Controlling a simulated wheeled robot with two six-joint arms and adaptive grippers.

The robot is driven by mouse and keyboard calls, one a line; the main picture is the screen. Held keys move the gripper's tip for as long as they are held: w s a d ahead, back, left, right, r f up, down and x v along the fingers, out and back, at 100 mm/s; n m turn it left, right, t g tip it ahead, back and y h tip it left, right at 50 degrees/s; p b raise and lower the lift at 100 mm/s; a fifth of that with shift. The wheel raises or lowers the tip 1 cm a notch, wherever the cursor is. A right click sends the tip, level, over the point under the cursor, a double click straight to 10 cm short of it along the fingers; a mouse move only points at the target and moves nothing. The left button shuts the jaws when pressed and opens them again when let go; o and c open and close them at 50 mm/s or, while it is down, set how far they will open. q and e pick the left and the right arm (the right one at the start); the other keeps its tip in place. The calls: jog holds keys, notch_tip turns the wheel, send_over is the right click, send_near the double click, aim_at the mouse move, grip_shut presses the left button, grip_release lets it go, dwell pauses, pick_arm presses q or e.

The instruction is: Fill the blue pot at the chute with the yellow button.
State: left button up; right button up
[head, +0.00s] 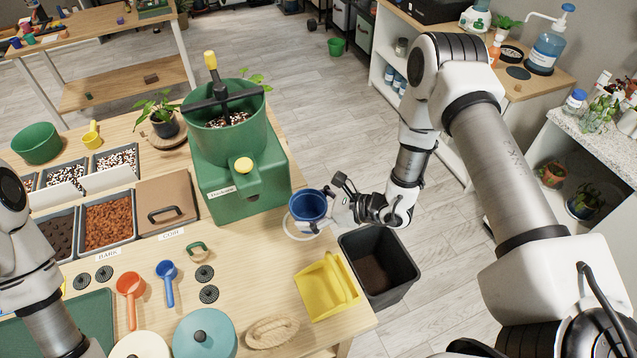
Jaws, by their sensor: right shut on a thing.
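The blue pot (308,206) is at the right edge of the table, with its open top facing up. Its inside looks dark blue, and I see no mix in it. My right gripper (334,207) is shut on the pot from its right side. A white ring or saucer (291,229) shows below the pot; I cannot tell whether they touch. The green dispenser (218,188) stands left of the pot, with a yellow button (243,165) on its front above the chute. Its hopper (225,120) holds speckled mix. My left arm shows at the left edge; its gripper is out of view.
A dark bin (405,268) stands beside the table, below my right gripper. A yellow scoop tray (326,286) lies at the table's front right. Bark and coir bins, a brown lidded box (166,205) and small scoops lie left of the dispenser.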

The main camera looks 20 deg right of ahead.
jog(key=s+a+f, duration=0.3)
jog(key=s+f, duration=0.2)
jog(key=f, duration=0.1)
jog(key=w+a, duration=0.8)
jog(key=w, duration=0.4)
jog(key=shift+w+f+n+g, duration=0.2)
jog(key=shift+n+g, duration=0.1)
jog(key=shift+g, duration=0.1)
jog(key=shift+a, duration=0.1)
jog(key=shift+b, duration=0.3)
dwell(0.3)
dwell(0.4)
